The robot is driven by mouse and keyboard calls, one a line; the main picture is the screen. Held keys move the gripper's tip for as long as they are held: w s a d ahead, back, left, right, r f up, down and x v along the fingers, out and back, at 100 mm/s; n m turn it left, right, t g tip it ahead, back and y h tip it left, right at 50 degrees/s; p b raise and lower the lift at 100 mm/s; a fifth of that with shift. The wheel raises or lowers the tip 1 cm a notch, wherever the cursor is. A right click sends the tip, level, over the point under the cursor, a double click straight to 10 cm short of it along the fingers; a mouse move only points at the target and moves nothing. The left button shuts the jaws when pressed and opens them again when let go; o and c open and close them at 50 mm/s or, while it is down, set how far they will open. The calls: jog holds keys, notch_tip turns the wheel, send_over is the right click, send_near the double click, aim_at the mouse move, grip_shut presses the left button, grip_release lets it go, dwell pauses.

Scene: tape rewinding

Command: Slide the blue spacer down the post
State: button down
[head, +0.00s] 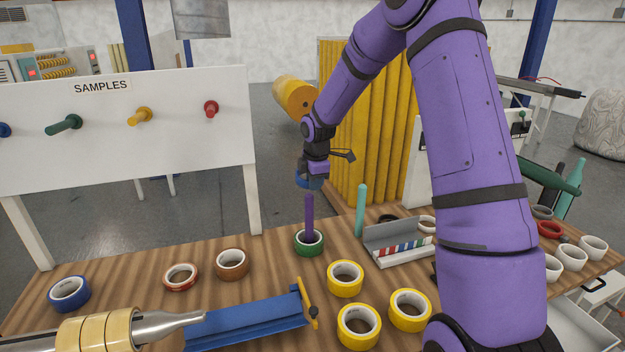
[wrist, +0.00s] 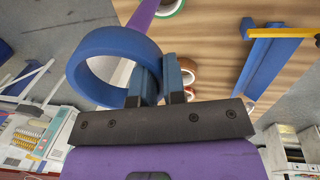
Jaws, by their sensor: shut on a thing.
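The blue spacer (head: 300,180) is a wide ring. In the wrist view it (wrist: 120,42) is large and tilted, its wall beside the fingertips. My gripper (head: 313,182) is shut on the spacer's wall; the fingers also show in the wrist view (wrist: 160,78). The purple post (head: 309,214) stands upright on the bench, with a green tape roll (head: 309,248) around its base. The spacer and gripper are at about the height of the post's top. The post (wrist: 144,14) shows behind the ring in the wrist view; I cannot tell whether its tip is inside the ring.
A teal post (head: 361,208) and a grey tray (head: 398,240) stand to the right of the purple post. Yellow rolls (head: 345,278) lie in front. A brown roll (head: 232,264) and a red-edged roll (head: 181,277) lie left. A blue trough (head: 245,318) lies at the front.

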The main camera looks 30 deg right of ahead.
notch_tip(320, 180, down, 7)
dwell(0.8)
jog(key=c, duration=1.1)
grip_release()
jog(key=shift+r, duration=0.1)
notch_tip(320, 180, up, 10)
jog(key=s, duration=0.2)
jog(key=shift+a+r, duration=0.2)
